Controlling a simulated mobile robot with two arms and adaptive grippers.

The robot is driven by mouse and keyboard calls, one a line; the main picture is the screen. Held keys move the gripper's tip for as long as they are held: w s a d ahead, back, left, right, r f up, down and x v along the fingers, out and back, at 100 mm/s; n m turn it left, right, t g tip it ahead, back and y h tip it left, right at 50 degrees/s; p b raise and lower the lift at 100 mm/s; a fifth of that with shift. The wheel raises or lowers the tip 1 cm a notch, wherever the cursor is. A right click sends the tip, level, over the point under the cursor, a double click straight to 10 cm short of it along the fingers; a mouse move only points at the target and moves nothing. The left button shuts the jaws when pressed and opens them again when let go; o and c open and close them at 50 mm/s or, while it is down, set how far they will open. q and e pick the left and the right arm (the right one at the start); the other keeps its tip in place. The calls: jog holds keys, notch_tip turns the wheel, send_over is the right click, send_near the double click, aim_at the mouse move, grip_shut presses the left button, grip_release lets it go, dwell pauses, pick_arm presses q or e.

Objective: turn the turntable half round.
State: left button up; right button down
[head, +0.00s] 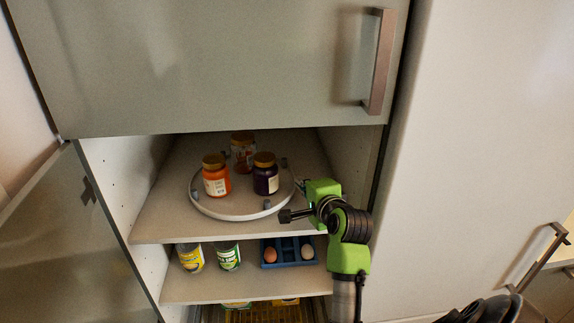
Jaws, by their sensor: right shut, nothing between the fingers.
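The turntable (230,212) is a round white disc on the upper shelf of the open cupboard. An orange jar (216,178) stands on its left part, a dark purple jar (265,176) on its right part, and a reddish jar (243,150) at the back. Small grey knobs (195,196) show around its edge. My right gripper (287,215) is shut and empty at the turntable's front right rim. I cannot tell whether it touches the rim. My left gripper is not in view.
The upper shelf (160,224) has bare room at its front left. Below, the lower shelf (245,287) holds a yellow-labelled jar (191,258), a green-labelled jar (228,257) and a blue egg tray (289,263). An open door (85,235) stands at left; a closed door (220,65) is above.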

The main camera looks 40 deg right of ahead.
jog(key=p, duration=0.1)
send_near(285, 165)
jog(key=p+x, duration=0.2)
jog(key=x, duration=0.2)
jog(key=shift+w+d+f, duration=0.1)
jog(key=shift+w+f, duration=0.05)
jog(key=shift+w, duration=0.15)
jog(key=shift+w+d+p, duration=0.1)
jog(key=shift+w+p, duration=0.2)
jog(key=shift+p, duration=0.05)
jog(key=shift+w+d, duration=0.1)
jog(key=shift+w, duration=0.2)
jog(key=shift+w+d+f, duration=0.15)
jog(key=shift+w+f, duration=0.05)
jog(key=shift+w, duration=0.15)
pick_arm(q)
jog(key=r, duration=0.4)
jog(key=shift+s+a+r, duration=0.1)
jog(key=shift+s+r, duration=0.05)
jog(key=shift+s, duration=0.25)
